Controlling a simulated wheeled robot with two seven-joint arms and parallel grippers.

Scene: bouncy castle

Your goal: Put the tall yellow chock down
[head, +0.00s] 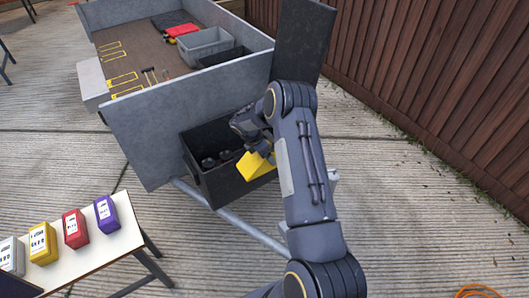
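The yellow chock (253,166) is at the right end of a black open crate (242,184), tilted, with part of it hidden behind my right arm and gripper. My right gripper (262,146) reaches down from above and appears shut on the chock's upper part; its fingertips are largely hidden. I cannot tell whether the chock touches the crate. My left gripper is out of view.
The crate holds several dark round items (210,162) and sits against a grey-walled trailer (170,130) carrying grey bins (204,46). A white table (95,252) with several coloured boxes stands at lower left. A brown fence (440,75) runs at right.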

